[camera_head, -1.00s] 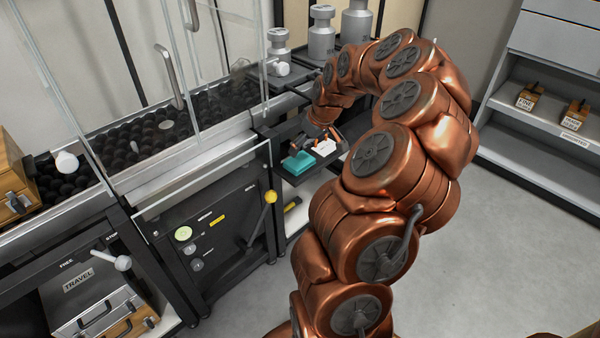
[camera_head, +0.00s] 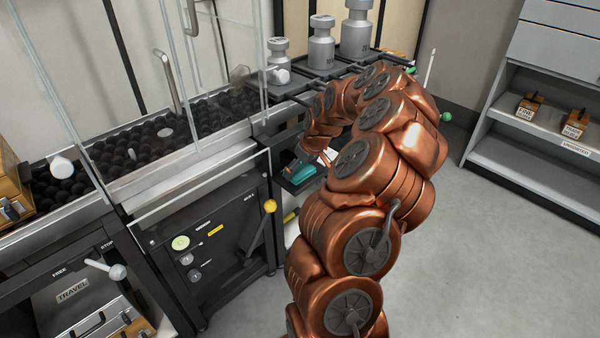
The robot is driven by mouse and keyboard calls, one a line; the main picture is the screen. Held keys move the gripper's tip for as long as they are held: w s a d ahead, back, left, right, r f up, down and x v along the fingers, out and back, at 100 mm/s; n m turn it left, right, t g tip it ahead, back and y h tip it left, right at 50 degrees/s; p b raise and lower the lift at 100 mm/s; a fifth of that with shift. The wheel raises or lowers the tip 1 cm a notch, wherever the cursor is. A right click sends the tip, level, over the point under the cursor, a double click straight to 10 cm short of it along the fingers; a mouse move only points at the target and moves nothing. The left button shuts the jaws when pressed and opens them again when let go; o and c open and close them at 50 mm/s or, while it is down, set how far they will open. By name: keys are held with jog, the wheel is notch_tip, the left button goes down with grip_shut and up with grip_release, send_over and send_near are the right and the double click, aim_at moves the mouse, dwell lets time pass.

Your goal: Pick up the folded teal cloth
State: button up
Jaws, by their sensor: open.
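The folded teal cloth (camera_head: 299,173) lies on a small dark shelf tray beside the black cabinet, near the middle of the camera view. My copper arm reaches over from the right and hides the right part of that tray. My gripper (camera_head: 306,153) is at the cloth, just above or beside its far edge. It is open, and its fingers are small and partly hidden by the arm. I cannot tell whether a finger touches the cloth.
Grey weights (camera_head: 321,45) stand on dark trays behind my arm. Left are a glass-fronted bin of black balls (camera_head: 160,130) and a black cabinet (camera_head: 225,250) with a yellow-knobbed lever (camera_head: 269,206). A shelf unit (camera_head: 545,160) stands right; the floor before it is clear.

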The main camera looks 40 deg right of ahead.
aim_at(301, 170)
jog(key=c, duration=0.6)
jog(key=shift+r, duration=0.1)
jog(key=shift+r+p, duration=0.5)
jog(key=shift+r, duration=1.05)
jog(key=shift+s+r, duration=0.1)
jog(key=shift+r, duration=0.15)
jog(key=s+a+r+p, duration=0.1)
jog(key=s+a, duration=0.7)
jog(key=s, duration=0.5)
jog(key=shift+s+r, duration=0.15)
jog(key=shift+s, duration=0.15)
